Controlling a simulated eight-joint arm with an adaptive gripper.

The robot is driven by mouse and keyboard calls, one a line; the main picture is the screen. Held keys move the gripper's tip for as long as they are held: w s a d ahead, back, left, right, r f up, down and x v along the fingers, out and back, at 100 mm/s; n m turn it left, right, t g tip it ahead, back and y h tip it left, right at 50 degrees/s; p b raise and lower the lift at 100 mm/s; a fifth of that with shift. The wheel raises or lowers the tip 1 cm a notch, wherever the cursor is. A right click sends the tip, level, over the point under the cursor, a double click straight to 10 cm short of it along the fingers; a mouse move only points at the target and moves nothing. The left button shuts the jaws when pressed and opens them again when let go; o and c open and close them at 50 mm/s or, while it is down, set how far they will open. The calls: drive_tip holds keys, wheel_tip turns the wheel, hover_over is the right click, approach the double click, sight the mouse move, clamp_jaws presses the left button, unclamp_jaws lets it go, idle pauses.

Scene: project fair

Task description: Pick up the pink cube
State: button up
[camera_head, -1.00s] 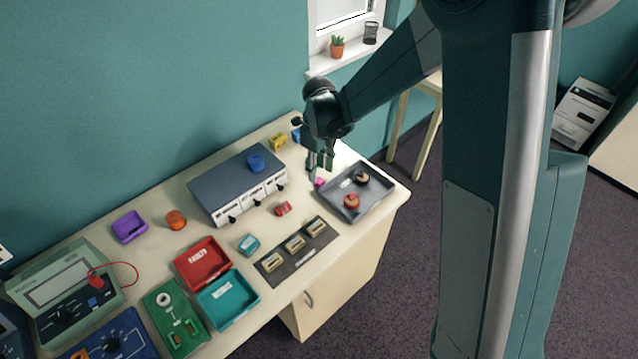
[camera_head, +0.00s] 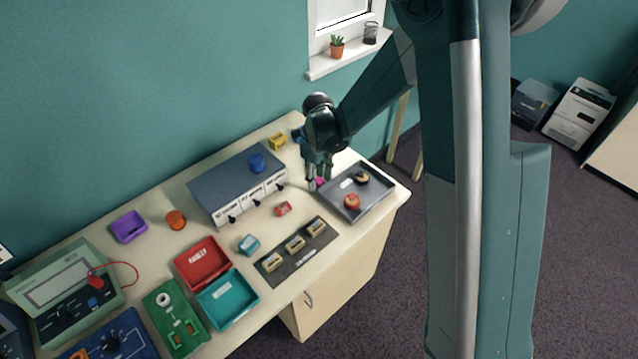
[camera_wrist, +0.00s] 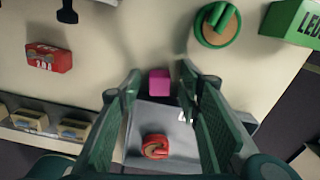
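The pink cube (camera_head: 320,183) sits on the table between the grey instrument box and the grey tray, partly hidden by my gripper (camera_head: 317,176). In the wrist view the pink cube (camera_wrist: 159,81) lies between the tips of my gripper (camera_wrist: 158,76), just off the tray's edge. The fingers are spread wide, with a gap on both sides of the cube. My gripper is open and empty, pointing down over the cube. How far the tips are above the table is hard to tell.
The grey tray (camera_head: 371,200) beside the cube holds a red round piece (camera_head: 352,202) and a dark round piece (camera_head: 362,177). The instrument box (camera_head: 228,176) stands to the left. A small red block (camera_head: 283,209) and a dark strip (camera_head: 289,258) with several pieces are nearer the front.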

sight(318, 180)
drive_tip(key=shift+f, duration=0.1)
idle(0.5)
drive_tip(key=c, duration=0.7)
drive_tip(key=shift+c, duration=0.2)
wheel_tip(318, 180, up, 10)
idle(0.5)
idle(0.5)
